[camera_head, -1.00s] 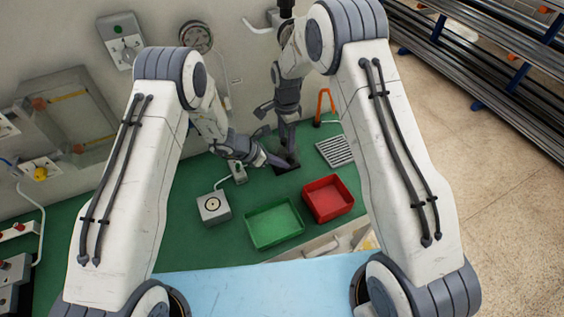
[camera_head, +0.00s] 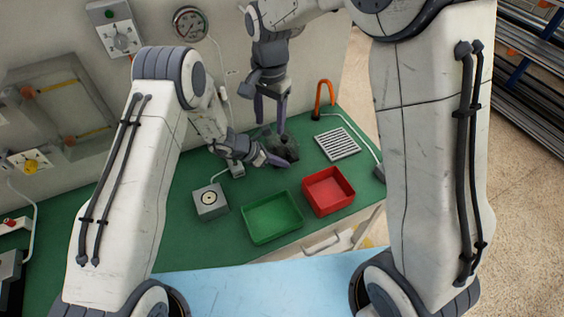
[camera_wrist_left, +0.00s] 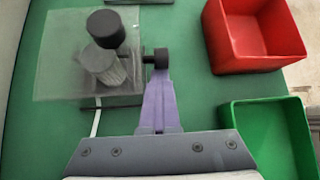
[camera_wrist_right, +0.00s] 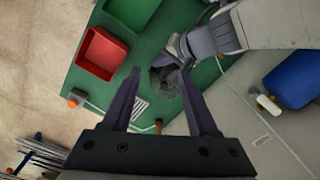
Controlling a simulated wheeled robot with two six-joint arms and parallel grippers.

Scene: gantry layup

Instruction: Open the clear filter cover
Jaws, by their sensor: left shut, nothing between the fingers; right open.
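The clear filter cover (camera_wrist_left: 58,70) is a see-through square pane in the left wrist view. A pleated pale filter (camera_wrist_left: 102,68) shows beside a large black knob (camera_wrist_left: 105,28). I cannot tell how far the cover is raised. My left gripper (camera_head: 277,161) is shut and empty at the dark filter unit (camera_head: 284,146). Its purple fingertips (camera_wrist_left: 158,72) sit right at a small black knob (camera_wrist_left: 155,58) by the cover's right edge; contact is unclear. My right gripper (camera_head: 270,108) is open and empty above the unit. Its spread fingers (camera_wrist_right: 160,90) also show in the right wrist view.
A green tray (camera_head: 272,237) and a red tray (camera_head: 345,205) stand in front of the unit. A grey box with a round target (camera_head: 211,202) is at left, a slotted plate (camera_head: 337,143) and an orange hook (camera_head: 325,100) at right. The wall stands behind.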

